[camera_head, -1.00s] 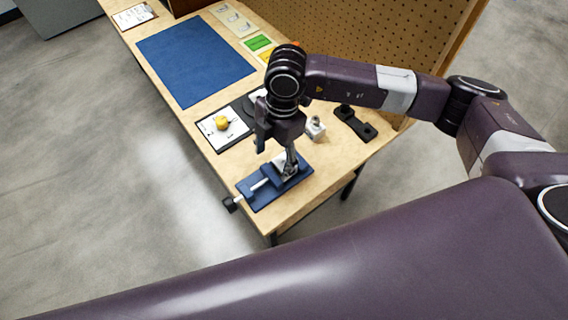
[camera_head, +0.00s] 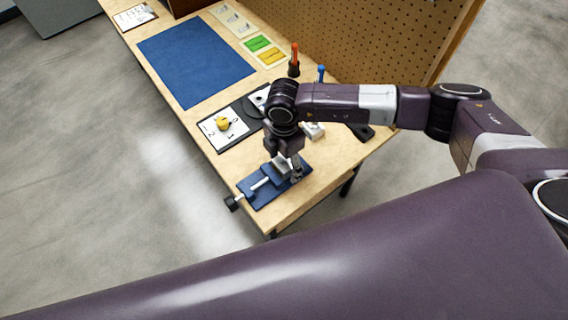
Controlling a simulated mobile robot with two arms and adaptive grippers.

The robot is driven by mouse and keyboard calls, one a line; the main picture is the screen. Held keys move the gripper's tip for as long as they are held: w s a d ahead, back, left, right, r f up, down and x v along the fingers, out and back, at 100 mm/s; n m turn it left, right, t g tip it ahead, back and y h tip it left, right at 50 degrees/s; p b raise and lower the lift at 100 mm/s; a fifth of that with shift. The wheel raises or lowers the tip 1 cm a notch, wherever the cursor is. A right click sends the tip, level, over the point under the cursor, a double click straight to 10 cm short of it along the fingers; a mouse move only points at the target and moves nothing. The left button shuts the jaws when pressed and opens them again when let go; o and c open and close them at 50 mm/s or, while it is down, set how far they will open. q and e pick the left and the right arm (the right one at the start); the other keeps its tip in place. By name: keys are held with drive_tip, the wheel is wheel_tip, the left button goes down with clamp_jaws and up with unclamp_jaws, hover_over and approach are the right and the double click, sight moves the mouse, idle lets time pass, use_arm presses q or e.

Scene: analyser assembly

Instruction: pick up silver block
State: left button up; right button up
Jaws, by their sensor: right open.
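A small silver-grey block (camera_head: 315,131) sits on the table just right of my right wrist, which partly covers it. A blue vise (camera_head: 262,192) with a silver screw and grey jaws stands at the near corner of the table. A light grey blocky piece (camera_head: 281,164) shows at its jaws; I cannot tell whether it is a jaw or a separate block. My right gripper (camera_head: 290,170) points down over the back of the vise, open. Whether its fingertips touch anything is hidden. My left gripper is not in view.
A black-and-white board (camera_head: 213,141) with a yellow piece (camera_head: 222,123) lies left of my wrist. A pegboard (camera_head: 370,40) bounds the right side.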

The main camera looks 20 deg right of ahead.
drive_tip(key=c, duration=1.4)
drive_tip(key=shift+c, duration=0.4)
drive_tip(key=shift+r, duration=0.2)
